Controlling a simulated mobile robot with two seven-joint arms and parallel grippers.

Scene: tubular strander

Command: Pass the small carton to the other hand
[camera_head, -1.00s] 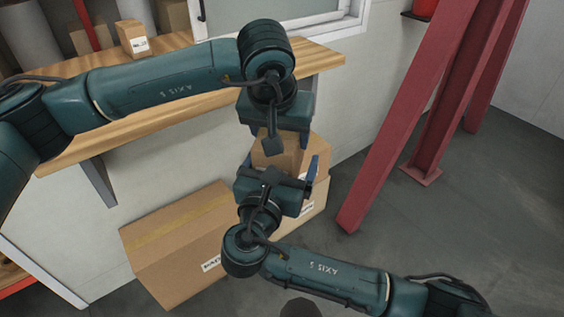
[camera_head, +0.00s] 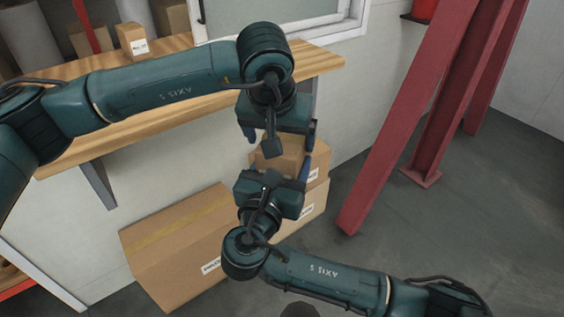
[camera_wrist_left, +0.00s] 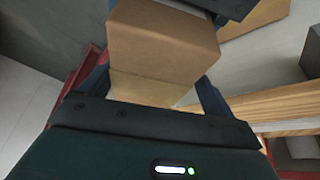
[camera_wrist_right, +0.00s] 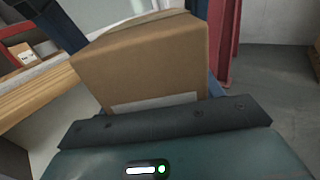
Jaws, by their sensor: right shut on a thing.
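The small carton (camera_head: 281,153) is a plain brown box between my two grippers in the head view. My right gripper (camera_head: 279,166) is shut on it from below in that view. In the right wrist view the carton (camera_wrist_right: 150,60) fills the space between the fingers, with a white label low on its near face. My left gripper (camera_head: 281,136) is open just above the carton in the head view, facing my right gripper. In the left wrist view the carton (camera_wrist_left: 162,45) lies ahead, between the spread fingers, with gaps at its sides. The inner fingertips are partly hidden.
Larger cartons (camera_head: 175,245) stand on the floor beneath and behind the grippers. A wooden counter (camera_head: 318,62) runs along the wall at left, with another small box (camera_head: 132,40) on it. Red steel posts (camera_head: 400,130) stand at right; grey floor beyond them is clear.

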